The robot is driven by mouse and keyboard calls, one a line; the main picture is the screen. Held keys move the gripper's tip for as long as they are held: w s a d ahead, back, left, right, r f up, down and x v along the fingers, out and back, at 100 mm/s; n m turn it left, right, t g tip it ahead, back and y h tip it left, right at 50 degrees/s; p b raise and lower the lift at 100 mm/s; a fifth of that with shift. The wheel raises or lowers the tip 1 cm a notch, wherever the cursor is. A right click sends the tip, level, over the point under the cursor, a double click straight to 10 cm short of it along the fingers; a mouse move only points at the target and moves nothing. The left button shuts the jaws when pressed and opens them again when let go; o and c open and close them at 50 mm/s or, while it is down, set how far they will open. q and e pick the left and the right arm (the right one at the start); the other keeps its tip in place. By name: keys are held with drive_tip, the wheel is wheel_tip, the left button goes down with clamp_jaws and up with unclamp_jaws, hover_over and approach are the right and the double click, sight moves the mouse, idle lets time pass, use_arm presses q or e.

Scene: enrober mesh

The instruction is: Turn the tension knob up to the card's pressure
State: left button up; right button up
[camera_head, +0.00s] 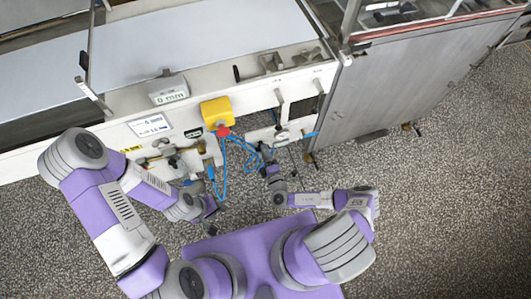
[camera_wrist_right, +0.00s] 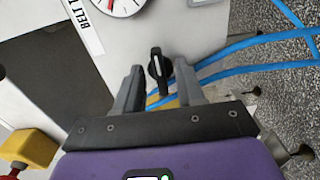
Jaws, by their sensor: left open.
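In the right wrist view a black knob (camera_wrist_right: 158,66) with a pale pointer line sits on the white panel, below a round gauge (camera_wrist_right: 120,4) with a red needle, cut off by the top edge. My right gripper (camera_wrist_right: 158,82) is open, its two dark fingers on either side of the knob's near end with gaps visible. In the head view my right gripper (camera_head: 268,165) is at the machine's front, hiding the knob. A white card (camera_head: 150,125) with small print is on the machine's front; its figures are hard to read. My left gripper (camera_head: 209,206) is open and empty, low before the machine.
A yellow box with a red button (camera_head: 216,112) sticks out of the front between my arms. Blue hoses (camera_head: 238,147) hang beside the right gripper and cross behind its fingers. A "0 mm" display (camera_head: 170,96) stands above the card. The speckled floor (camera_head: 440,200) is clear at the right.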

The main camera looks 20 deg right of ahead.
drive_tip(key=s+p, duration=0.1)
drive_tip(key=s, duration=0.6)
drive_tip(key=shift+s+p, duration=0.3)
drive_tip(key=shift+d, duration=0.1)
